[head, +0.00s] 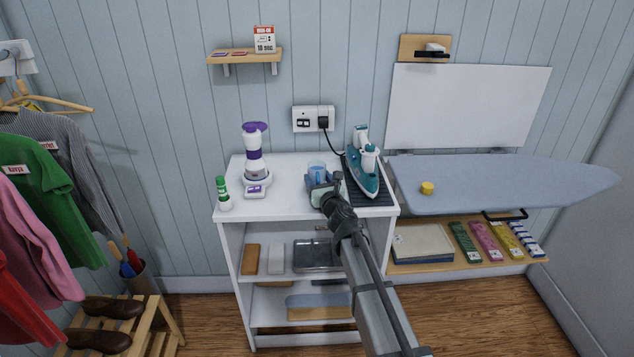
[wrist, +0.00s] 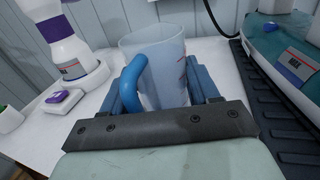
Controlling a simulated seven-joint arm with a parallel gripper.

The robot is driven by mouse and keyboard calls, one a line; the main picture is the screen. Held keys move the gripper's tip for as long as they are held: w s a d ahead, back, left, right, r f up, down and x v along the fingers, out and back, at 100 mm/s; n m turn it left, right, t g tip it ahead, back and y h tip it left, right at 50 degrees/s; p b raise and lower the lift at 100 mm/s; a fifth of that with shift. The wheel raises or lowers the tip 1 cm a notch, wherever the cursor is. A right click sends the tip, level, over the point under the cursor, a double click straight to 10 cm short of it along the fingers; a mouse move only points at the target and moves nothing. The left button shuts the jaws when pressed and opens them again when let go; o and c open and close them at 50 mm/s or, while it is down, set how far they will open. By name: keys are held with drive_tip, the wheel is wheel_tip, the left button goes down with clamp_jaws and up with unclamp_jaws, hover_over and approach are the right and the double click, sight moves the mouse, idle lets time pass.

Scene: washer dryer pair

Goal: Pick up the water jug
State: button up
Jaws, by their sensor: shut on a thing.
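The water jug (head: 317,172) is a clear, bluish cup-like vessel with a blue handle. It stands upright at the front middle of the white cabinet top. In the wrist view the jug (wrist: 160,72) is between the blue fingers of my gripper (wrist: 165,95), with its handle toward the left finger. My gripper (head: 322,188) comes from the front right and is shut on the jug. The jug's lower part is hidden behind the gripper, so I cannot tell whether its base touches the top.
A teal iron (head: 364,170) on a dark ribbed mat (head: 384,197) stands close on the right. A white and purple device (head: 254,155) and a green-capped bottle (head: 222,192) stand on the left. A wall socket (head: 306,120) with a black cord is behind. The ironing board (head: 500,185) is farther right.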

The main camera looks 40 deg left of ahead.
drive_tip(key=shift+c, duration=0.5)
drive_tip(key=shift+r, duration=0.15)
